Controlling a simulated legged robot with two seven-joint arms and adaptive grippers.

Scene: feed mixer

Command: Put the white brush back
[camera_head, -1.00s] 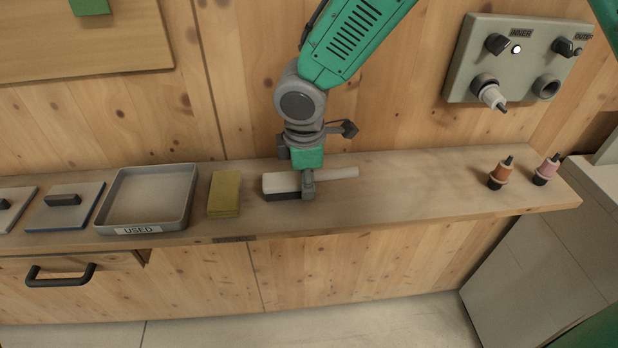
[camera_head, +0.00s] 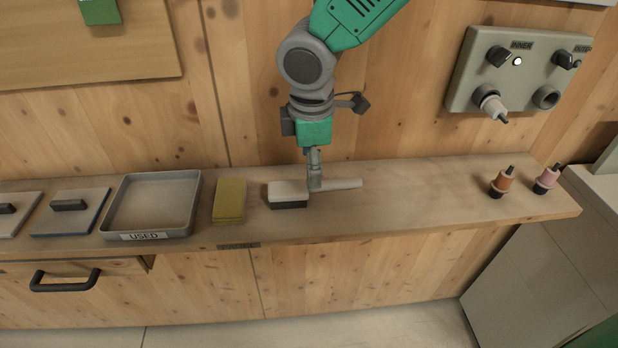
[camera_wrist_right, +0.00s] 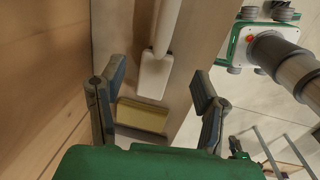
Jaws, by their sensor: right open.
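The white brush (camera_head: 288,191) lies on the wooden shelf, its dark bristles down and its handle pointing right. It also shows in the right wrist view (camera_wrist_right: 153,78), beyond and between the fingers. My right gripper (camera_head: 314,172) is open and empty, just above the brush near where head and handle meet. In the right wrist view its two fingers (camera_wrist_right: 158,84) stand apart on either side of the brush head. Whether a finger still touches the brush I cannot tell. My left gripper is not in view.
A yellow sponge (camera_head: 229,201) lies left of the brush. A grey tray marked USED (camera_head: 143,236) and flat panels with dark handles (camera_head: 70,221) are farther left. Orange (camera_head: 502,183) and pink (camera_head: 546,180) plugs stand at the shelf's right end. The shelf between brush and plugs is clear.

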